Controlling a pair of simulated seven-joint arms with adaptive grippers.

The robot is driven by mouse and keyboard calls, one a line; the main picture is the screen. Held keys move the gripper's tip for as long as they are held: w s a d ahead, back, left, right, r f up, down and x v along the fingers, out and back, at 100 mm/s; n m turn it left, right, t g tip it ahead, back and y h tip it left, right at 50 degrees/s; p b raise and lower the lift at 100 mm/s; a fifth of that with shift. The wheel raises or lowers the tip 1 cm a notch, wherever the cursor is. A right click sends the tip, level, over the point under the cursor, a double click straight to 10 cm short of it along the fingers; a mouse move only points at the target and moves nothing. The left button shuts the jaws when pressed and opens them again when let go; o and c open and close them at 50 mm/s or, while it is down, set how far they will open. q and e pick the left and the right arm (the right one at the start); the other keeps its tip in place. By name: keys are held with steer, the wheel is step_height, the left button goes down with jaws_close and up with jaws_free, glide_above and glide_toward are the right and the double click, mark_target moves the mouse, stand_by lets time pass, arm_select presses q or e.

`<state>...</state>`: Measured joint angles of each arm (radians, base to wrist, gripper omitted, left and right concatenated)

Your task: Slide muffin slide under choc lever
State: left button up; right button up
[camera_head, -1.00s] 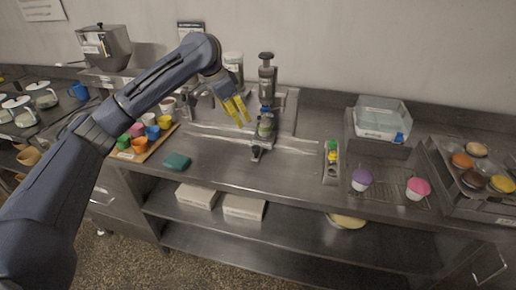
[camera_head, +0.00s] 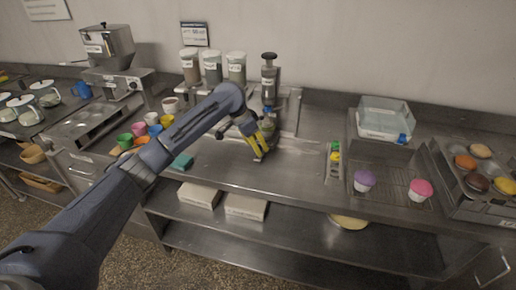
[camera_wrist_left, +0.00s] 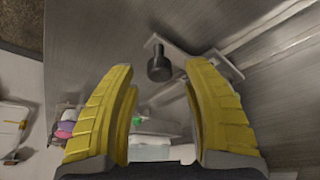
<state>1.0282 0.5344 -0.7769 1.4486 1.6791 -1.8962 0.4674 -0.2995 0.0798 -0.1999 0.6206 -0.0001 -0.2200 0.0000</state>
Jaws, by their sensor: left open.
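My left gripper (camera_head: 260,146) is open, with its yellow fingers pointing down in front of the dispenser stand. In the wrist view (camera_wrist_left: 165,95) a dark round knob (camera_wrist_left: 159,66) on a metal bracket shows beyond and between the spread fingertips, apart from both. This looks like the slide's handle; in the head view the gripper hides it. A tall grey plunger dispenser (camera_head: 269,75) stands just behind the gripper. Three labelled canisters (camera_head: 212,66) stand in a row to its left. I cannot tell which part is the choc lever. My right gripper is not in view.
To the right are a narrow holder with coloured pieces (camera_head: 334,160), purple (camera_head: 364,181) and pink (camera_head: 420,190) muffins, and a clear bin (camera_head: 384,118). The counter between is clear.

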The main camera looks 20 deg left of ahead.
arm_select(q)
steer(key=shift+x, duration=1)
steer(key=shift+c, duration=0.2)
jaws_close()
steer(key=shift+r, duration=0.1)
